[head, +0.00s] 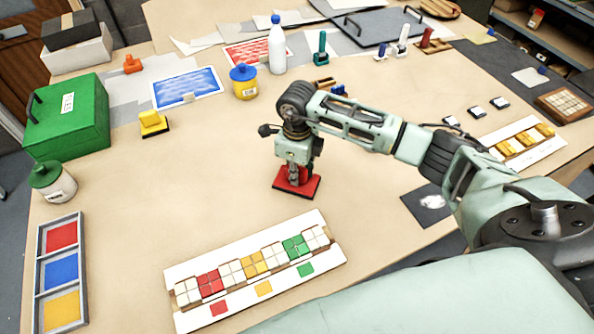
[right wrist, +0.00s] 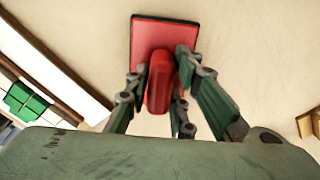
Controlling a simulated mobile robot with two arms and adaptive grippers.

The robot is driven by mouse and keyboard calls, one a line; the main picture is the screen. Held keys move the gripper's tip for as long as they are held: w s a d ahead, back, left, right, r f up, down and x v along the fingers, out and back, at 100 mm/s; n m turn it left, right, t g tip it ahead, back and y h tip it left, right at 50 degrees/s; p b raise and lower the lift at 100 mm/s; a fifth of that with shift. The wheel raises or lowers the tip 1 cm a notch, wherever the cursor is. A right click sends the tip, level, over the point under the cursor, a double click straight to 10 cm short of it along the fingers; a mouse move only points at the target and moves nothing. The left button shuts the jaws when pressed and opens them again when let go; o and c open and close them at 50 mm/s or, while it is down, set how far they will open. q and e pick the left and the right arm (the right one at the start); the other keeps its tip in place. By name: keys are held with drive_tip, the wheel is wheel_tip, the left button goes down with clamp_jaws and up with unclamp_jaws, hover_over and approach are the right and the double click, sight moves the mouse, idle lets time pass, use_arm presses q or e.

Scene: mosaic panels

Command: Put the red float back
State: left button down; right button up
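The red float (head: 309,187), a flat red plate with a dark edge and a red upright handle, is at the middle of the table. It appears to rest flat on the tabletop. In the right wrist view the red float (right wrist: 165,32) shows its plate behind the handle. My right gripper (head: 298,174) is above the float, with its fingers closed in on both sides of the handle. In the right wrist view the fingers of my right gripper (right wrist: 160,75) appear to press on the handle. My left gripper is not in view.
A white mosaic panel (head: 190,322) with coloured tiles lies in front. A tray (head: 38,270) with red, blue and yellow compartments is at the left. A yellow float (head: 153,121), a yellow jar (head: 244,84) and a white bottle (head: 277,50) stand behind. Bare table surrounds the red float.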

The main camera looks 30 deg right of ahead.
drive_tip(key=shift+o, duration=1.4)
drive_tip(key=shift+r, duration=0.45)
wheel_tip(320, 180, up, 11)
drive_tip(key=b, duration=0.4)
drive_tip(key=shift+f, duration=0.2)
drive_tip(key=shift+r, duration=0.45)
